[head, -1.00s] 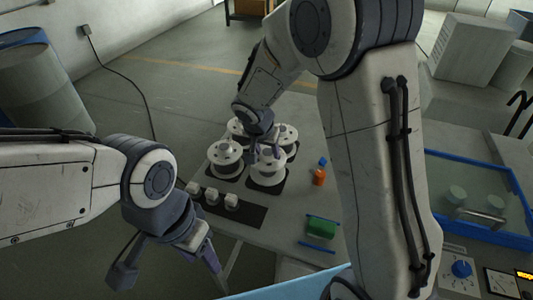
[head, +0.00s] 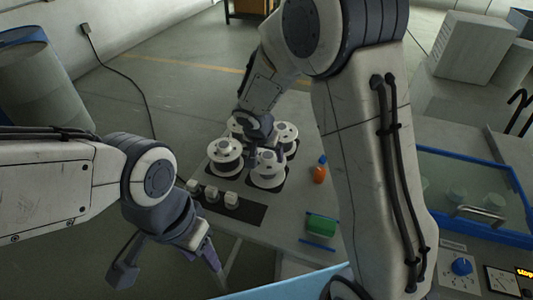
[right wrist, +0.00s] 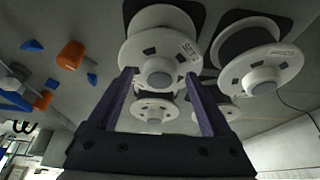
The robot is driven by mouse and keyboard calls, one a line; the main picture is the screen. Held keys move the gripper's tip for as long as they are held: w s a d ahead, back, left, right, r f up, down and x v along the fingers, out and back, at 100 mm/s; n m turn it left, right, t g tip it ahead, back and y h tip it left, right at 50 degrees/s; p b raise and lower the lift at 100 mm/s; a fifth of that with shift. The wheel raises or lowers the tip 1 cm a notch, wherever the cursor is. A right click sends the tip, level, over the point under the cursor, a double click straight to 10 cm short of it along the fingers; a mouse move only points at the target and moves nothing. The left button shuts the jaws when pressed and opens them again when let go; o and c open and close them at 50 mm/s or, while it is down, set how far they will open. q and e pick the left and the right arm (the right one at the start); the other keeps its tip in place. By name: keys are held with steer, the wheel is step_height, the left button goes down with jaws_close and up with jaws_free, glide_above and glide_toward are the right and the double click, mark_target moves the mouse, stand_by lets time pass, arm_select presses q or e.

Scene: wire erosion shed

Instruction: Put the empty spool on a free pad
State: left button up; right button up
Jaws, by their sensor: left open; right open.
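Several white flanged spools stand on dark pads on the grey table (head: 280,228): one at left (head: 225,157), one at front (head: 268,172) and one at back right (head: 286,133). Another behind them is partly hidden by my right arm. I cannot tell which spool is empty. My right gripper (right wrist: 161,76) is open; in the right wrist view its fingers point at a labelled spool (right wrist: 160,50), with the spool's hub showing between the tips. Contact is unclear. A second labelled spool (right wrist: 262,68) is to the right. My left gripper (head: 172,268) is open and empty, left of the table.
A dark strip (head: 245,212) with white blocks lies along the table's front left. An orange bottle (head: 320,173) and a green block (head: 321,225) stand right of the spools. A blue-rimmed tank (head: 480,165) is at far right.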

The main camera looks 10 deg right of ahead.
steer(key=shift+a+r, duration=0.1)
steer(key=shift+r, duration=0.5)
steer(key=v, duration=1.1)
steer(key=s+a+f+n+g+y, duration=0.1)
steer(key=s+a+n, duration=0.2)
steer(key=s+n, duration=0.4)
steer(key=s+a+f+n+g+y, duration=0.1)
steer(key=s+a+n, duration=0.3)
steer(key=s, duration=1.4)
steer(key=n+g+y, duration=0.1)
steer(key=n, duration=0.2)
steer(key=shift+s+f+g, duration=0.3)
steer(key=shift+s+f, duration=0.05)
